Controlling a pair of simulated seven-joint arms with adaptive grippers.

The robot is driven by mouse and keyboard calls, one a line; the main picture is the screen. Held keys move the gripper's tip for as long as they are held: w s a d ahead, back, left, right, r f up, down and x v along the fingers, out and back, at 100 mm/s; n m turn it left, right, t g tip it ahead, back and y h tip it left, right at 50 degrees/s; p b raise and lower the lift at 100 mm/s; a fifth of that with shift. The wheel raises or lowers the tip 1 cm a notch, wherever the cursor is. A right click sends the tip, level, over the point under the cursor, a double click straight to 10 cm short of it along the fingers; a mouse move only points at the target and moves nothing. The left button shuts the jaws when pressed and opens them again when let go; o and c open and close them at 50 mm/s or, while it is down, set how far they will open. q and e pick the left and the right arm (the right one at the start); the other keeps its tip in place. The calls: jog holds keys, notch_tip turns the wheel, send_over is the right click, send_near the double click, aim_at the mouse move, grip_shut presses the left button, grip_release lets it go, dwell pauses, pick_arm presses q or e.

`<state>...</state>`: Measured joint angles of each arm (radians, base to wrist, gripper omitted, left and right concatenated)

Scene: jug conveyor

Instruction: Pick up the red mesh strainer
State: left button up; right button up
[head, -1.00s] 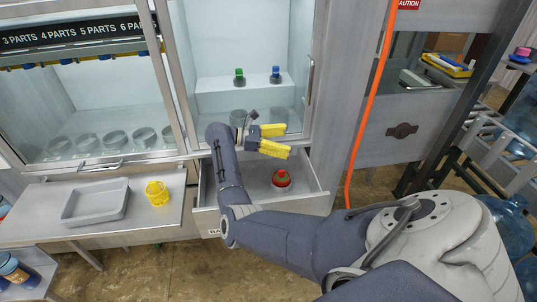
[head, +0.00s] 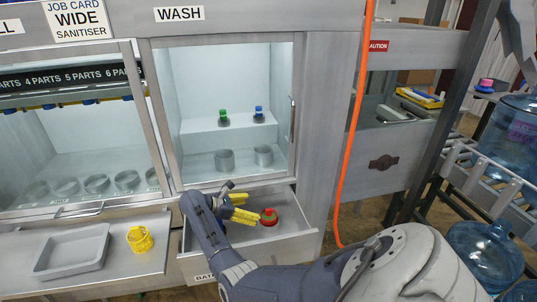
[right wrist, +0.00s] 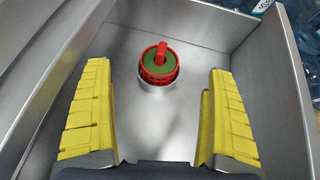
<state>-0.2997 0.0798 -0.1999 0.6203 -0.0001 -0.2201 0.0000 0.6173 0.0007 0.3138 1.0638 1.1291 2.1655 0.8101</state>
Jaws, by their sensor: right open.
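The red mesh strainer (head: 269,217) stands in the open metal drawer below the wash cabinet. It is a round red basket with a green top and a red knob. In the right wrist view the strainer (right wrist: 158,64) sits beyond and between my fingertips, with a clear gap to each finger. My right gripper (head: 247,208), with yellow fingers, is open and empty in the drawer, just left of the strainer. The same gripper (right wrist: 160,100) shows both fingers spread wide in the wrist view. My left gripper is not in view.
The drawer (head: 300,232) has raised walls around the strainer. A grey tray (head: 73,252) and a yellow basket (head: 140,239) are on the counter at left. An orange hose (head: 344,170) hangs right of the drawer. Two bottles and two cups stand in the wash cabinet.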

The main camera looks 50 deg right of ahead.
aim_at(269, 215)
jog(key=shift+x, duration=4.65)
jog(key=shift+s, duration=0.1)
jog(key=shift+c, duration=0.4)
jog(key=shift+a, duration=0.1)
jog(key=c, duration=1.1)
jog(key=shift+f, duration=0.15)
grip_shut()
